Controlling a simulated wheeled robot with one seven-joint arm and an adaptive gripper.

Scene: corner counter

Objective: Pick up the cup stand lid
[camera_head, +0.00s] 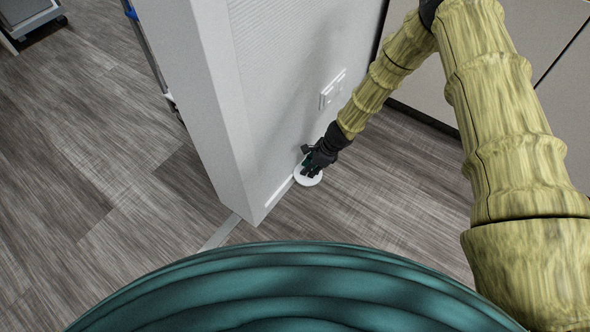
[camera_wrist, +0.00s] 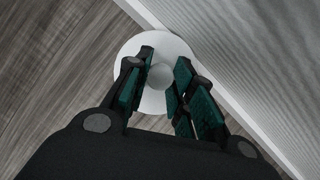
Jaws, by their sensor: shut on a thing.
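The cup stand lid is a white round disc (camera_head: 309,177) with a small raised round knob in its middle. In the head view it shows at the foot of the white wall, partly hidden by my gripper (camera_head: 314,163). In the wrist view the lid (camera_wrist: 140,47) shows from above, with its knob between the green-padded fingers of my gripper (camera_wrist: 160,77). The fingers are shut on the knob. I cannot tell whether the lid touches the floor.
A white wall end (camera_head: 215,110) with a baseboard stands right beside the lid. A wall plate (camera_head: 332,90) is above it. Beige panels (camera_head: 530,30) stand at the upper right. Wood-look floor (camera_head: 90,150) is open on the left and to the right of the lid.

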